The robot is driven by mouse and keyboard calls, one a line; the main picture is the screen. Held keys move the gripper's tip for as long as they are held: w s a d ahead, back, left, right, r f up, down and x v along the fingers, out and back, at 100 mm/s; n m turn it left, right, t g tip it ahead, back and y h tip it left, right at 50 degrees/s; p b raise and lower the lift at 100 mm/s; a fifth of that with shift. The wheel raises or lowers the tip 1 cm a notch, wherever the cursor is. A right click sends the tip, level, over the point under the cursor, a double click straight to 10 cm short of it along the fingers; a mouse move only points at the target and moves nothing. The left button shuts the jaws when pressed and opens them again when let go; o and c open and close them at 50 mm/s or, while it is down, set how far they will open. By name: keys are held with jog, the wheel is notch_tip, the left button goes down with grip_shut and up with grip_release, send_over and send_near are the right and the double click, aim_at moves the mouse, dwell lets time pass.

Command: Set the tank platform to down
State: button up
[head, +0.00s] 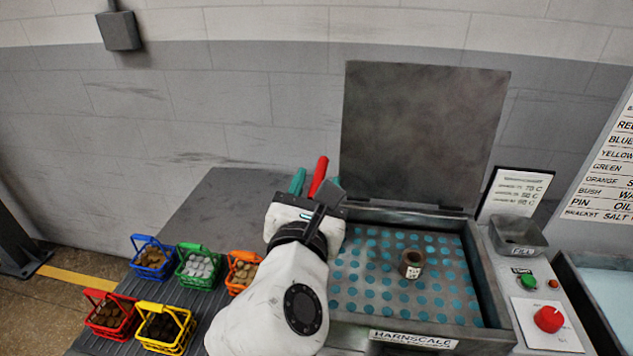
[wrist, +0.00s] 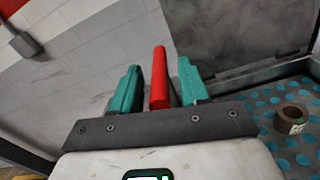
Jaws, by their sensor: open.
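The tank (head: 482,270) stands open with its lid raised at the back. Its platform (head: 375,262), a grey perforated plate with teal holes, shows a little below the rim, and a brown ring-shaped part (head: 412,263) with a white label stands on it. A red lever handle (head: 319,176) stands upright at the tank's left side; its lower end is hidden behind my gripper (head: 315,181). In the wrist view the red handle (wrist: 159,85) is between the two teal fingers of my gripper (wrist: 158,66). The fingers are open, with a gap on each side of the handle.
Several coloured baskets of parts, such as the blue basket (head: 153,258), stand left of my arm. The raised lid (head: 420,130) is behind the tank. A panel with a red knob (head: 548,318) and green button (head: 528,282) is at right. The grey tabletop (head: 215,215) behind the baskets is clear.

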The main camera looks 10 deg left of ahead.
jog(key=shift+w, duration=0.25)
grip_shut()
dwell(0.3)
